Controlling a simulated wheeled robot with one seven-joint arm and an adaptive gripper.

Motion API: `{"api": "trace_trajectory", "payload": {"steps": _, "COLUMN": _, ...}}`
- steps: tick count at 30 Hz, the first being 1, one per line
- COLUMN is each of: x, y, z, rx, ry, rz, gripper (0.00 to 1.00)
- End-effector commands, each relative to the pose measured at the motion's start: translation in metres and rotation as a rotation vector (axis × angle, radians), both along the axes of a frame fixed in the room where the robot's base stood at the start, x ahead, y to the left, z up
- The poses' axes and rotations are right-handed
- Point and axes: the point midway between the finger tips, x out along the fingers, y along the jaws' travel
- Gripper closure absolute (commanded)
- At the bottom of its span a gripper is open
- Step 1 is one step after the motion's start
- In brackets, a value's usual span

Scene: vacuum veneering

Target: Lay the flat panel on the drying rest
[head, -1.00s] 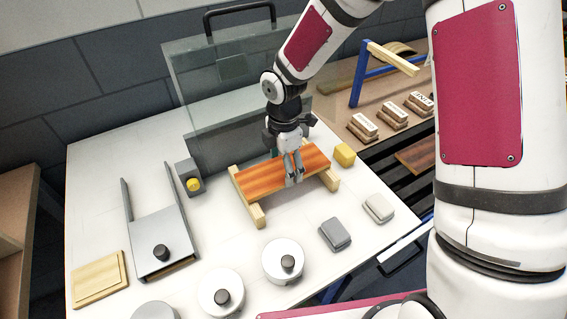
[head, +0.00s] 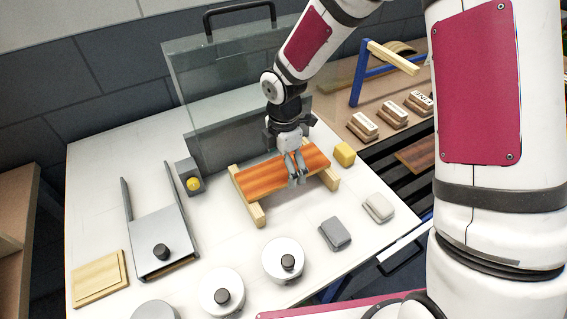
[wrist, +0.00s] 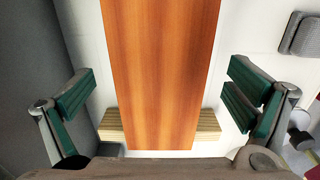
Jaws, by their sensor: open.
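The flat panel (head: 268,176) has an orange-brown striped wood face. It lies flat across the two pale wooden bars of the drying rest (head: 257,214), near the middle of the white table. In the wrist view the panel (wrist: 160,70) runs up the middle of the picture, with a bar of the rest (wrist: 207,126) under its near end. My gripper (head: 297,178) is over the panel toward its right half. Its fingers are open, one on each side of the panel and apart from its edges in the wrist view.
A clear hinged lid (head: 220,95) stands up behind the rest. A grey box with a yellow button (head: 193,183) is to the left, a yellow block (head: 344,154) to the right. Round lidded pots (head: 283,261) and grey blocks (head: 335,233) stand in front. A metal tray (head: 160,240) is at left.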

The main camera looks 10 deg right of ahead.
Motion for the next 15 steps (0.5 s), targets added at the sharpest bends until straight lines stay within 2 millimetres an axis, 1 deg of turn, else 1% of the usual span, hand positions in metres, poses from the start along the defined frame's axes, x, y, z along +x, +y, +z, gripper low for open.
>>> {"api": "trace_trajectory", "payload": {"steps": 5, "x": 0.0, "y": 0.0, "z": 0.003, "rx": 0.0, "ry": -0.001, "rz": -0.001, "gripper": 0.02}}
{"api": "trace_trajectory", "payload": {"steps": 8, "x": 0.001, "y": -0.001, "z": 0.013, "rx": 0.001, "ry": -0.002, "rz": -0.002, "gripper": 0.02}}
{"api": "trace_trajectory", "payload": {"steps": 11, "x": 0.001, "y": 0.0, "z": 0.03, "rx": 0.001, "ry": -0.004, "rz": -0.001, "gripper": 0.02}}
{"api": "trace_trajectory", "payload": {"steps": 15, "x": 0.001, "y": 0.0, "z": 0.06, "rx": 0.0, "ry": -0.005, "rz": -0.003, "gripper": 0.02}}
